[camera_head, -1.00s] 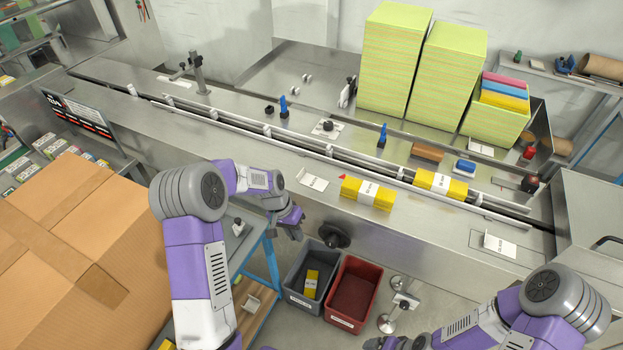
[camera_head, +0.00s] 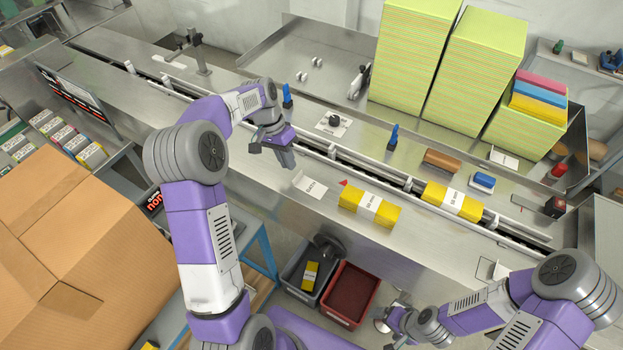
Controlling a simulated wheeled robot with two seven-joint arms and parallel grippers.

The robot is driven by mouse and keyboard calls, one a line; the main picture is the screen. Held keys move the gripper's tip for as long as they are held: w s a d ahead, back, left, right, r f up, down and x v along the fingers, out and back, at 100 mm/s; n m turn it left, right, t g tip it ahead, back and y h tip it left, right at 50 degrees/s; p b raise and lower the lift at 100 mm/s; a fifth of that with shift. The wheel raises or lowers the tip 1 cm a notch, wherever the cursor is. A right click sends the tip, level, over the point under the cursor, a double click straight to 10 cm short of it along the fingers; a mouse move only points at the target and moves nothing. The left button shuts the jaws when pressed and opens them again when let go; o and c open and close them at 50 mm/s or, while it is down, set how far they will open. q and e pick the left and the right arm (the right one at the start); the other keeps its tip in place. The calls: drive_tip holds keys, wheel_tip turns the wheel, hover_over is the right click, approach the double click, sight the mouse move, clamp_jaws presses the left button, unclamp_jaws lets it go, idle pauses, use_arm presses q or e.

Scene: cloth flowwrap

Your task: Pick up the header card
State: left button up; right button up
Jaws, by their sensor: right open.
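I cannot tell which one is the header card. My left gripper (camera_head: 271,153) hangs over the deck, up and left of the first card and apart from it. Its jaw gap is not clear and I see nothing held. My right gripper (camera_head: 392,330) is open, low at the bottom, in front of the machine and away from both cards.
A second yellow pack (camera_head: 452,201) sits in the conveyor channel. Tall green stacks (camera_head: 416,55) stand behind. A grey bin (camera_head: 296,276) and a red bin (camera_head: 350,291) are below the deck. A large carton (camera_head: 65,240) fills the left. The deck left of the card is clear.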

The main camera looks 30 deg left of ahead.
sight(294, 179)
use_arm(q)
drive_tip(key=x, duration=0.5)
drive_tip(key=shift+s+d+f+b, duration=0.2)
drive_tip(key=shift+s+f+b, duration=0.1)
drive_tip(key=shift+f, duration=0.05)
clamp_jaws()
